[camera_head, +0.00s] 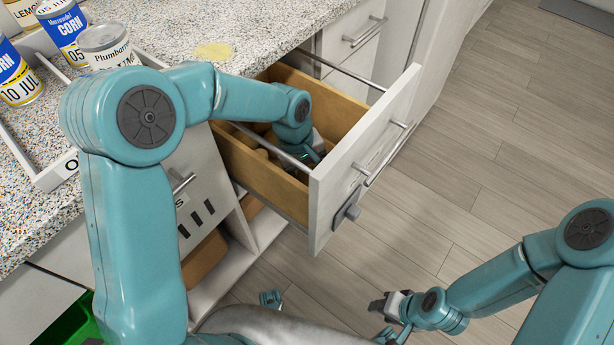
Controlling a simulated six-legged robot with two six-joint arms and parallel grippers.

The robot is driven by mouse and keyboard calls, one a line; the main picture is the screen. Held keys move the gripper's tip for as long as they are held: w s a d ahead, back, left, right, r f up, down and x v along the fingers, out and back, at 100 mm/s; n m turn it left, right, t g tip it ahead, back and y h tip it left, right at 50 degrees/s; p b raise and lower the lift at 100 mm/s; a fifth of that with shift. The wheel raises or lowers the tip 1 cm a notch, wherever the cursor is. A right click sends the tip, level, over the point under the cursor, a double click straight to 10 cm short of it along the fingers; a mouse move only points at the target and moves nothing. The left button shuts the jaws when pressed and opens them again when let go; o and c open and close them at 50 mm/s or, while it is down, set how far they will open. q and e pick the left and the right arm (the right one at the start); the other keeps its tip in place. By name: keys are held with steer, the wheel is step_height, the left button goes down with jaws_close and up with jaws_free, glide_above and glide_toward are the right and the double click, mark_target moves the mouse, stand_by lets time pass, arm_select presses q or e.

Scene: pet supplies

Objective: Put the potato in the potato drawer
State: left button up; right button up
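The drawer (345,190) is pulled open below the counter, with a white front and wooden inner sides. My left arm reaches over its side, and my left gripper (310,152) is down inside it. The fingertips are mostly hidden by the arm and the drawer's rail, so I cannot tell if they hold anything. Tan, rounded shapes (262,152) show in the drawer beside the gripper; they may be potatoes, but are partly hidden. No potato is clearly visible elsewhere. My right gripper (388,308) is low over the floor at the bottom right, away from the drawer; its finger gap is unclear.
The speckled counter (250,30) carries a white tray (50,172) with several cans, among them a corn can (64,25). A yellowish patch (213,51) lies on the counter. A green bin (70,325) stands at lower left. The wooden floor (480,130) at right is clear.

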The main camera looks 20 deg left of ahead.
arm_select(q)
steer(key=shift+f, duration=0.55)
steer(key=shift+f, duration=0.15)
steer(key=o, duration=1.2)
steer(key=shift+c, duration=0.2)
steer(key=shift+r, duration=0.2)
step_height(320, 180, up, 12)
steer(key=a+p, duration=0.2)
steer(key=p, duration=0.1)
steer(key=shift+s+f, duration=0.15)
steer(key=shift+s, duration=0.05)
